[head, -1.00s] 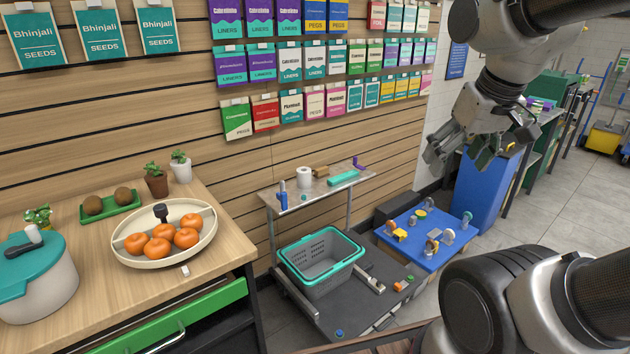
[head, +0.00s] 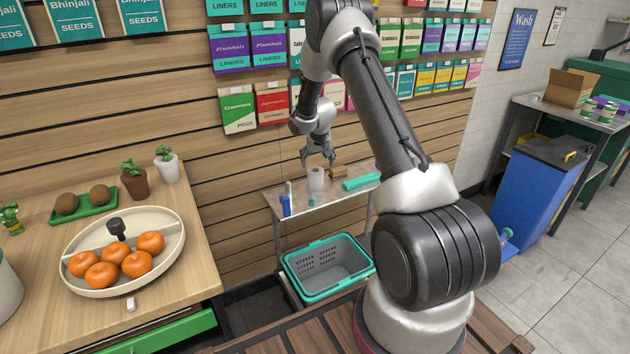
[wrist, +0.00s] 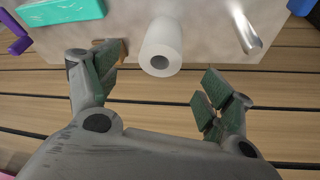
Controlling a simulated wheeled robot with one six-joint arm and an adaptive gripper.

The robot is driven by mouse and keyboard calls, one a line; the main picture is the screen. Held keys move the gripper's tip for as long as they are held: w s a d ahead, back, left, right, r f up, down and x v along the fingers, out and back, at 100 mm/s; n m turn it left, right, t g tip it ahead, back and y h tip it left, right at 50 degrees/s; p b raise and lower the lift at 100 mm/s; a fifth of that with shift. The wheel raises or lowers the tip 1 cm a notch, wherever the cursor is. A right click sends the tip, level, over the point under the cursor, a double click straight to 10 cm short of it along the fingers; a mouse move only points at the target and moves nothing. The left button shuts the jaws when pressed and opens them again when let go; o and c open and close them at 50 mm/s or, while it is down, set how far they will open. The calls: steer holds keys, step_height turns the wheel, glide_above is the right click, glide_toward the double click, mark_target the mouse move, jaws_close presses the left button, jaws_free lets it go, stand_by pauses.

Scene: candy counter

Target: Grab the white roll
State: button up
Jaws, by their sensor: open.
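The white roll (head: 316,179) stands upright on a small grey shelf table (head: 273,198) against the slatted wall. In the wrist view the white roll (wrist: 161,46) shows its round end with a dark core hole, ahead of and between my fingers. My gripper (head: 318,160) is just above the roll in the head view. In the wrist view my gripper (wrist: 150,92) is open and empty, with green pads on both fingers. The roll appears apart from both fingers.
A teal box (head: 361,182) and a brown block (head: 338,172) lie right of the roll. A blue bottle (head: 286,205) stands left of it. A teal-rimmed basket (head: 326,266) sits below the table. A counter with a bowl of oranges (head: 177,247) is at left.

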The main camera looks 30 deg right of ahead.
mark_target(316, 177)
steer(key=x, duration=1.1)
steer(key=shift+a+f, duration=0.1)
steer(key=shift+f, duration=0.05)
steer(key=shift+c, duration=0.5)
steer(key=c, duration=1)
steer(key=shift+c, duration=0.2)
